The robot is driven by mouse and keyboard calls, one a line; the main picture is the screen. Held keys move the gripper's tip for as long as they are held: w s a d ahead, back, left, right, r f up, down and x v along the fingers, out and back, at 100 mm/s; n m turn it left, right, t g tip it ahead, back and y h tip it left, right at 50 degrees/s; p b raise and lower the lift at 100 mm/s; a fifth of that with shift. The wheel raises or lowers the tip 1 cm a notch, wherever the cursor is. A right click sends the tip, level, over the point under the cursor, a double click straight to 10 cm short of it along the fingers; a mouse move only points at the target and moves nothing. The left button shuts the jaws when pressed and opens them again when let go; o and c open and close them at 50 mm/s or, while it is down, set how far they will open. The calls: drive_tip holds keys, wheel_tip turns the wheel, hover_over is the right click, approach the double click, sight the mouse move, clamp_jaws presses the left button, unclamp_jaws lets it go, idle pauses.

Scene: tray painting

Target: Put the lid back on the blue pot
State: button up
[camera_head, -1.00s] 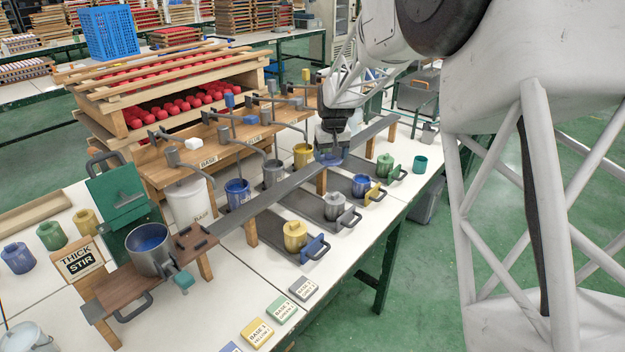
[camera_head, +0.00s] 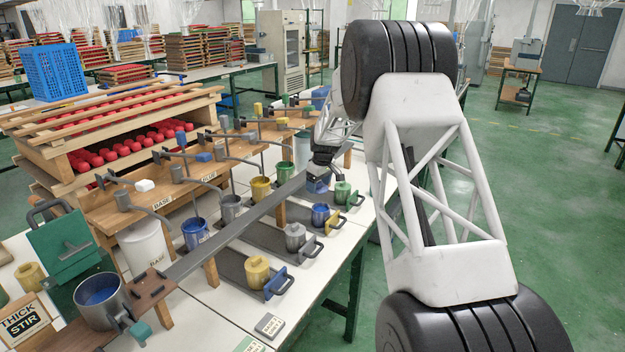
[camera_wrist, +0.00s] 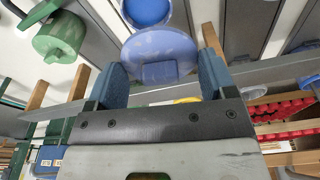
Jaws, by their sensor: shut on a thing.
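My gripper (camera_wrist: 162,72) is shut on a pale blue round lid (camera_wrist: 160,45), which lies between its two blue fingers in the wrist view. In the head view my gripper (camera_head: 318,178) and the lid are small and partly hidden by dark gripper parts. The blue pot (camera_head: 320,216) stands on a dark tray just in front of the gripper and below it in the picture. Its open top with blue inside also shows in the wrist view (camera_wrist: 146,11), just beyond the lid. The lid appears apart from the pot.
A lidded green pot (camera_head: 342,193) stands close behind the blue pot. A grey pot (camera_head: 295,237) and a yellow pot (camera_head: 257,272) stand nearer, on their own trays. A long grey rail (camera_head: 240,222) runs beside the row. Another blue pot (camera_head: 196,236) stands behind that rail.

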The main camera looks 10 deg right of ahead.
drive_tip(key=shift+w+d+f+n, duration=0.4)
drive_tip(key=shift+w+d+f, duration=0.1)
drive_tip(key=shift+d+f, duration=0.2)
drive_tip(key=shift+f, duration=0.3)
drive_tip(key=shift+f, duration=2.95)
drive_tip(key=shift+f, duration=0.2)
idle(0.6)
drive_tip(key=o, duration=0.8)
drive_tip(key=shift+o, duration=0.2)
drive_tip(key=shift+r, duration=0.15)
drive_tip(key=shift+r, duration=3.35)
